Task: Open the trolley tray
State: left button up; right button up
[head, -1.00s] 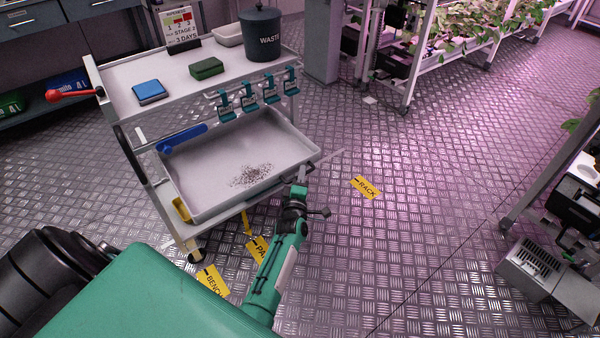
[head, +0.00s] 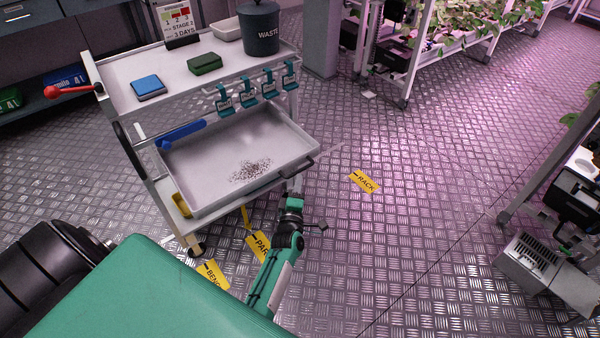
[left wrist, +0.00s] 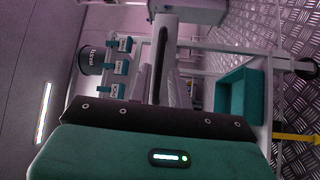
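The trolley tray (head: 215,183) is a shallow pale tray, slid out from the trolley (head: 115,72) and level below its top. Dark crumbs lie in it. Its dark handle (head: 298,169) is on the front edge, near the right corner. My left gripper (head: 292,185) is just below and in front of the handle and looks apart from it. In the left wrist view, the pale fingers (left wrist: 162,88) appear spread, with the dark handle (left wrist: 161,62) beyond them. Nothing shows held. My right gripper is not in view.
The trolley top holds a blue pad (head: 148,86), a green block (head: 204,64) and a waste bin (head: 260,30). Teal clips (head: 248,95) hang from its side. A blue tool (head: 182,134) lies at the tray's back.

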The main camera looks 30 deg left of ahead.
pick_arm(q)
jog(key=v, duration=0.8)
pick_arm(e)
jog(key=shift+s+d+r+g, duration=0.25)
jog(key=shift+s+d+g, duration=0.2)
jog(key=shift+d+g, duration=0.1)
pick_arm(q)
jog(key=shift+d, duration=0.1)
